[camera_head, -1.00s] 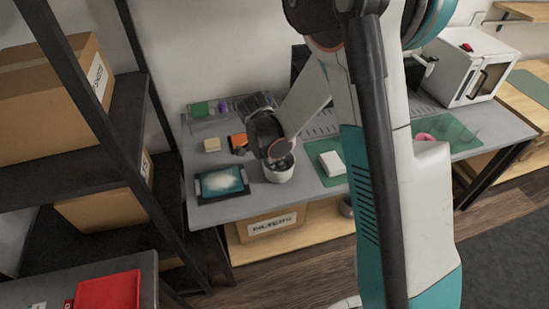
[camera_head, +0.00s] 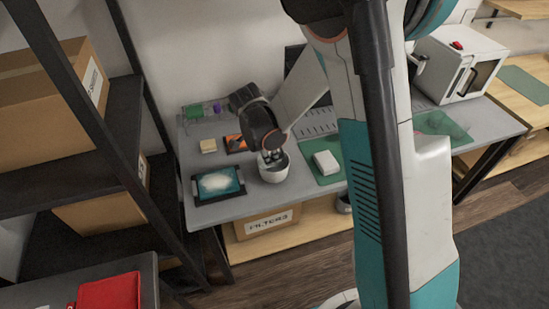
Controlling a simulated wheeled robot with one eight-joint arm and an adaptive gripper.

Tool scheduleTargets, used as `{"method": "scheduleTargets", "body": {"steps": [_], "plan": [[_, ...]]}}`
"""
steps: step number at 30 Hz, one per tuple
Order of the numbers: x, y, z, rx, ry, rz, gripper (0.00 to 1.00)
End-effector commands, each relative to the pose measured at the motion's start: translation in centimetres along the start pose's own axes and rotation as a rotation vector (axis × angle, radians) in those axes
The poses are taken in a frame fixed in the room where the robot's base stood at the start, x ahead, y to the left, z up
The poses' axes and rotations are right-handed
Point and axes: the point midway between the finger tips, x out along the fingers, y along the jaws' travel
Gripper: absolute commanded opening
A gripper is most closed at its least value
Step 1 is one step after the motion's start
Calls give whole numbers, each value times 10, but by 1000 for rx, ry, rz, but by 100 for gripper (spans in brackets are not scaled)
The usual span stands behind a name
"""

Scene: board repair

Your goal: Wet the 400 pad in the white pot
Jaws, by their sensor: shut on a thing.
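The white pot (camera_head: 273,172) stands on the grey workbench, just right of a dark framed board (camera_head: 218,184) with a pale patch on it. My gripper (camera_head: 272,157) points down at the pot's mouth, with its fingertips at or inside the rim. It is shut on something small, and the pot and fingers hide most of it. I take this to be the 400 pad, but its label and colour cannot be read here.
A tan block (camera_head: 208,146) and an orange item (camera_head: 236,143) lie behind the board. A white block (camera_head: 326,162) sits on a green mat right of the pot. A white machine (camera_head: 458,65) stands at the far right. A dark shelf post rises at the left.

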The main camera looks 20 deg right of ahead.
Motion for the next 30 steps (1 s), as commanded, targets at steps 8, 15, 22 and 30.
{"method": "scheduleTargets", "body": {"steps": [8,15,22,30], "plan": [[-22,-3,-6,0,0,0,15],[-36,-5,-10,0,0,0,15],[-35,-5,-10,0,0,0,15],[-35,-5,-10,0,0,0,15]]}}
